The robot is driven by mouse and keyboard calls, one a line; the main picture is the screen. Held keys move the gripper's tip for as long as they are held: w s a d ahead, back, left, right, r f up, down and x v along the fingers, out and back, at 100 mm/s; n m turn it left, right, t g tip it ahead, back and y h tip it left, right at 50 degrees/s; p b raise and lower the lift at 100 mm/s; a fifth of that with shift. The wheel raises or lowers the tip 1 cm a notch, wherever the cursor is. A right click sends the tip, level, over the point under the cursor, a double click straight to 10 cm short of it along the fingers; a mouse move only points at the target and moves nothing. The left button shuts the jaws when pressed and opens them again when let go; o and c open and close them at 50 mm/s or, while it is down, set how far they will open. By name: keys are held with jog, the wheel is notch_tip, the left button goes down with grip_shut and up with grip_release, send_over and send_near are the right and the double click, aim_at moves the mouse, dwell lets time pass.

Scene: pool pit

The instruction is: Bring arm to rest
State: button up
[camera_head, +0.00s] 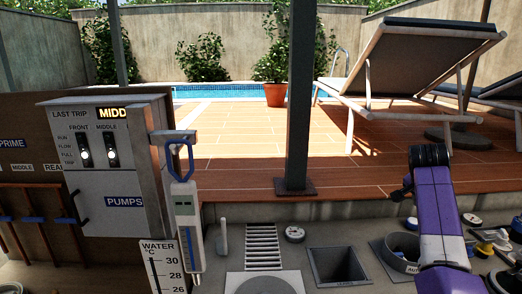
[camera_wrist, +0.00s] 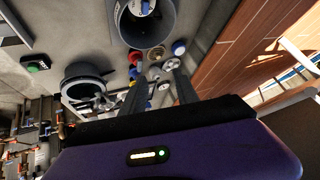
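My arm (camera_head: 440,205), purple and white with a black joint at its top, stands folded at the right of the head view, in front of the wooden deck. The fingers of my gripper cannot be made out there. In the wrist view my gripper (camera_wrist: 159,76) shows two dark fingers, spread apart. I see nothing held between them. Several small round parts lie beyond the fingertips, and the gap to them is hard to judge. The purple wrist housing with a lit green indicator fills the bottom of that view.
A grey pump control box (camera_head: 112,160) stands at the left. A thermometer (camera_head: 187,228) hangs by a blue loop beside it. The ledge holds a drain grate (camera_head: 262,247), a square opening (camera_head: 338,266) and a grey round tub (camera_head: 402,256). A lounger (camera_head: 405,62) stands on the deck.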

jog(key=s+a+f+n+t+b, duration=0.2)
jog(key=a+f+n+t, duration=0.4)
jog(key=f, duration=0.3)
jog(key=s+a+f+n+t, duration=0.1)
jog(key=s+a+f, duration=0.1)
jog(key=s, duration=0.2)
jog(key=s+a+f+n+t+b, duration=0.1)
jog(key=s+a+f+n+t, duration=0.1)
jog(key=s, duration=0.3)
jog(key=s+a+f+n+t+y, duration=0.1)
jog(key=s+a+f+t, duration=0.1)
jog(key=s+a+f, duration=0.1)
jog(key=shift+s+f+n+b, duration=0.15)
jog(key=shift+s+n+b, duration=0.2)
jog(key=shift+s, duration=0.35)
jog(key=s+a+f+n+y+b, duration=0.1)
jog(key=s+a, duration=0.3)
jog(key=s, duration=1)
jog(key=s+a+f+n+g+y+b, duration=0.1)
jog(key=s+a, duration=0.4)
jog(key=s, duration=1)
jog(key=s+a+f+n+y+b, duration=0.1)
jog(key=s+a+f+b, duration=0.3)
jog(key=s, duration=1.1)
jog(key=shift+a+f+g+y, duration=0.15)
jog(key=shift+a+g+y, duration=0.2)
jog(key=shift+y, duration=0.55)
